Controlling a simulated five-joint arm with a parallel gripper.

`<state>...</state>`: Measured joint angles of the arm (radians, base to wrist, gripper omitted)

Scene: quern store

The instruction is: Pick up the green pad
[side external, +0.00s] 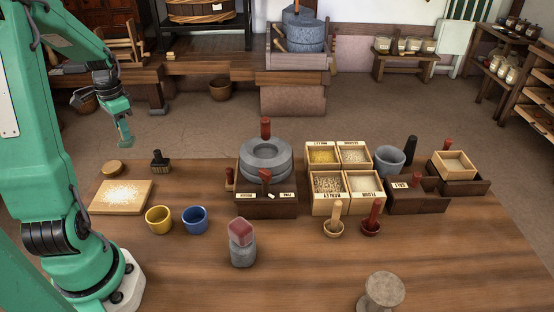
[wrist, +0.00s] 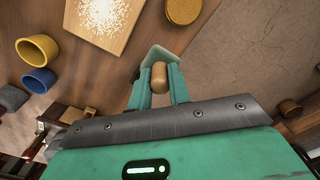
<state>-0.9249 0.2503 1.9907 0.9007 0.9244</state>
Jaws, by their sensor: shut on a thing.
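The green pad (wrist: 158,53) shows in the wrist view as a pale green piece just beyond my fingers, with a tan wooden knob (wrist: 159,78) between them. My gripper (wrist: 157,90) is shut on this knob, with one green finger on each side. In the side view, my gripper (side external: 122,114) hangs in the air at the left, beyond the table's far edge in the picture. The green pad (side external: 125,138) hangs below it, small and hard to tell from the green fingers.
A pale board (side external: 101,203) with white grains lies on the table (side external: 330,270) at left, near a brush (side external: 159,162), a round tan lid (side external: 112,168) and yellow (side external: 158,219) and blue (side external: 195,219) cups. A stone quern (side external: 266,160) and grain boxes (side external: 326,205) stand rightward.

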